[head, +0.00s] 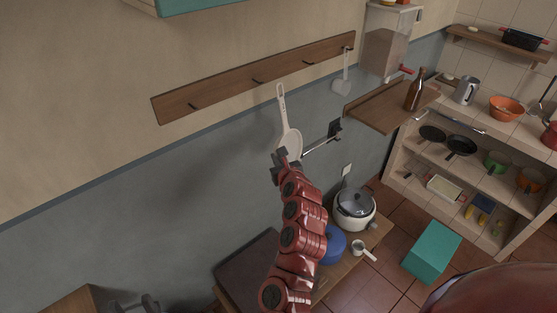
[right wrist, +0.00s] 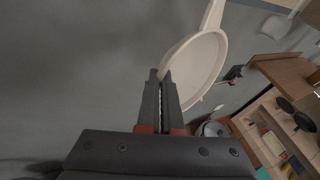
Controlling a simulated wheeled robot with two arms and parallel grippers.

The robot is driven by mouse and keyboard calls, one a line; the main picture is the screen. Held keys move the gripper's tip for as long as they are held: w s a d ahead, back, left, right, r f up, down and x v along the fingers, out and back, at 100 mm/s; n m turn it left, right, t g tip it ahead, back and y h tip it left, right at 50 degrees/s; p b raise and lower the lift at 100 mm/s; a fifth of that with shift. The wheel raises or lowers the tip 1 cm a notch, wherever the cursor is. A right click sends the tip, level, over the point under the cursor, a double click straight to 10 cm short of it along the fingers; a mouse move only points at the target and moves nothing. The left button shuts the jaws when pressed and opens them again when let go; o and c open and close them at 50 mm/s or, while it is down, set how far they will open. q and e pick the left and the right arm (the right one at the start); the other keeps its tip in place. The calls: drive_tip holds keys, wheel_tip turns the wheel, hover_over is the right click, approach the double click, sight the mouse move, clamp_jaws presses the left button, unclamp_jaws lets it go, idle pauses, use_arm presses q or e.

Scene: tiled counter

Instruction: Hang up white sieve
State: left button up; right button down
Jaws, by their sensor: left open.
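The white sieve (head: 289,141) is upright in front of the grey wall in the head view, its long handle pointing up. The handle's top end is below the wooden hook rail (head: 230,83) and appears apart from its dark hooks. My right gripper (head: 281,158) is at the lower left rim of the sieve. In the right wrist view its fingers (right wrist: 162,92) are closed on the rim, and the sieve's round bowl (right wrist: 197,68) shows to their right. My left gripper (head: 146,304) is open at the bottom edge of the head view, low and partly cut off.
A white utensil (head: 342,86) hangs at the rail's right end. A wooden shelf (head: 383,106) with a brown bottle (head: 415,90) juts out to the right. A rice cooker (head: 355,207) and blue pot (head: 333,245) stand below. The wall left of the sieve is clear.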

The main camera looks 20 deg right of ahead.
drive_tip(key=w+a+f+b, duration=0.1)
drive_tip(key=w+a+f, duration=0.1)
drive_tip(key=w, duration=0.6)
drive_tip(key=shift+a, duration=0.75)
drive_tip(key=shift+r, duration=0.1)
idle(0.5)
drive_tip(key=c, duration=1)
unclamp_jaws()
